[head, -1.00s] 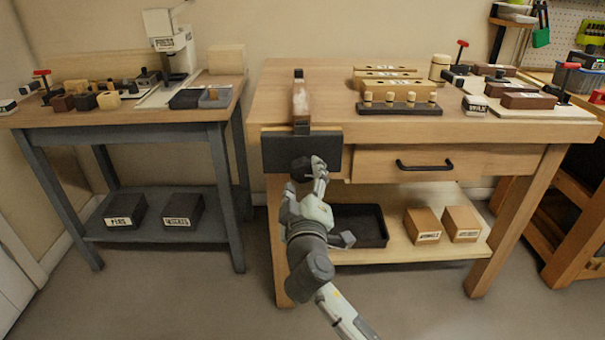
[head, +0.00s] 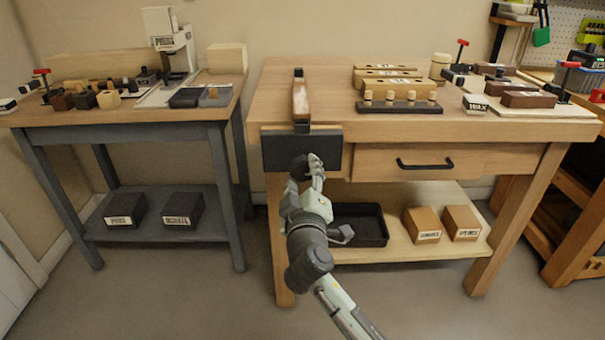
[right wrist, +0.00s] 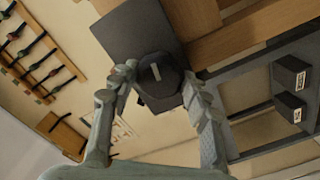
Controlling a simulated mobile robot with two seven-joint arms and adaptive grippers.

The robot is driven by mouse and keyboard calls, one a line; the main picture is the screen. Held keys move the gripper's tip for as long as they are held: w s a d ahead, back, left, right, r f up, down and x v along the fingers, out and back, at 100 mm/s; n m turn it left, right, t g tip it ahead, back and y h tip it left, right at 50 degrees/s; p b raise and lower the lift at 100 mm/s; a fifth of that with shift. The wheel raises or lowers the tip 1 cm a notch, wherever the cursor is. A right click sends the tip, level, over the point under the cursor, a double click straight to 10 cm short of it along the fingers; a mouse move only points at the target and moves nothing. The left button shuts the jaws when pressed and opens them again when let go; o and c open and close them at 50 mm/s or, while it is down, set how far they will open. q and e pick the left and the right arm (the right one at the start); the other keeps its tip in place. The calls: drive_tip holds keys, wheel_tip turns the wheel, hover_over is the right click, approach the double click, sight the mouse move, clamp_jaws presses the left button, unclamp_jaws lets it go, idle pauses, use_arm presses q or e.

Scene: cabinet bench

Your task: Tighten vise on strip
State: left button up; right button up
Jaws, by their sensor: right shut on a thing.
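The vise's dark front jaw (head: 290,152) is on the left front edge of the wooden bench. The brown strip (head: 300,100) lies front to back on the bench top, with a small dark block at its far end and another at its near end, above the jaw. I cannot tell whether both blocks press on it. The vise's round dark knob (right wrist: 158,74), with a pale mark, projects from the jaw. My right gripper (head: 308,168) is shut on the knob, with a finger on each side in the right wrist view. My left gripper is not in view.
A drawer with a black handle (head: 425,166) is right of the vise. Below, the shelf holds a black tray (head: 360,225) and two brown boxes. Peg blocks (head: 400,107) stand on the bench top. A grey bench (head: 120,118) stands at the left, across a floor gap.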

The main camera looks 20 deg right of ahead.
drive_tip(key=shift+f+m+b, duration=0.15)
drive_tip(key=shift+m+b, duration=1.15)
drive_tip(key=shift+m, duration=0.1)
drive_tip(key=shift+m+b, duration=0.3)
drive_tip(key=shift+m, duration=0.2)
